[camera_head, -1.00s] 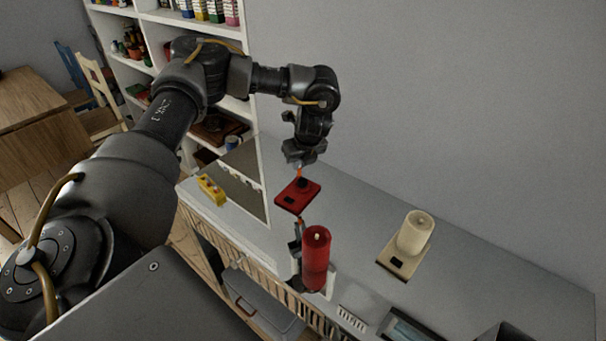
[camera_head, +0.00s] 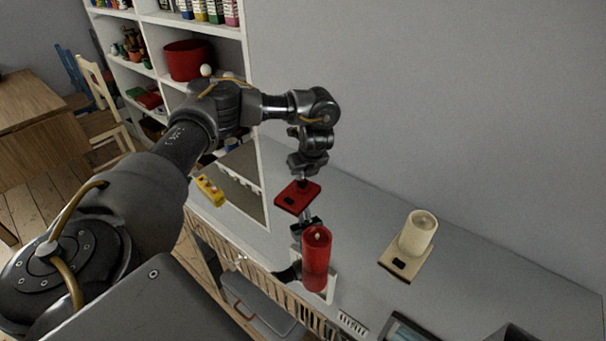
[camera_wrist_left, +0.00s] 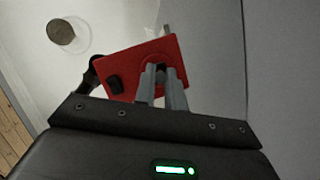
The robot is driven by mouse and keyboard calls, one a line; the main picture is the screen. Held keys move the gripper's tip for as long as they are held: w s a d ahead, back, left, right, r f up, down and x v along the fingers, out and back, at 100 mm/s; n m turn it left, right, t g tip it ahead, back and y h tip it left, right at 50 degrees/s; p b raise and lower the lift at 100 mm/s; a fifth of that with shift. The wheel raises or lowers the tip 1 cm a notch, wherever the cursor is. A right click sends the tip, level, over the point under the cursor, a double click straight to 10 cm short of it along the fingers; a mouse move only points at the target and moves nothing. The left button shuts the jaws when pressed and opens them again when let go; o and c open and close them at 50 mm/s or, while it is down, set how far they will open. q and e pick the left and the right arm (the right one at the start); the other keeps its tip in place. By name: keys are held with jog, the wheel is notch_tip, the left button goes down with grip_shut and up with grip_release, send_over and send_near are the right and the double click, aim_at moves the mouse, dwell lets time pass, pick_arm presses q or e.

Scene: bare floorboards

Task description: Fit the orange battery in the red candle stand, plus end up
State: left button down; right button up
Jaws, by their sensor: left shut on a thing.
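The red candle stand (camera_head: 290,198), a flat red plate with a black switch, is above the counter; it also shows in the wrist view (camera_wrist_left: 132,66). My left gripper (camera_head: 303,182) points down at its round socket. In the wrist view the left fingers (camera_wrist_left: 162,85) are close together over the socket. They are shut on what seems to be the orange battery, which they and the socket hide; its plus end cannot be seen. My right gripper (camera_head: 306,216) reaches up from below to the stand's near edge and appears to hold it. The red candle (camera_head: 316,262) is upright in front, separate from the stand.
A cream candle (camera_head: 418,232) stands on a cream base (camera_head: 392,262) at right. A yellow block (camera_head: 210,190) lies at the counter's left end beside the shelf unit (camera_head: 262,90). A dark-screened device (camera_head: 405,330) is at the front. The counter behind the stand is clear.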

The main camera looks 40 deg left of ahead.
pick_arm(q)
jog(key=shift+s+d+f, duration=0.1)
jog(key=shift+s+f, duration=0.15)
jog(key=shift+f, duration=0.35)
jog(key=c, duration=1.5)
grip_release()
jog(key=shift+f, duration=0.1)
jog(key=shift+d, duration=0.15)
jog(key=shift+s, duration=0.1)
jog(key=r, duration=0.2)
jog(key=r+p, duration=0.1)
jog(key=r, duration=0.1)
jog(key=shift+d+r, duration=0.2)
jog(key=shift+r, duration=0.15)
jog(key=shift+p+v, duration=0.55)
jog(key=shift+v, duration=3.75)
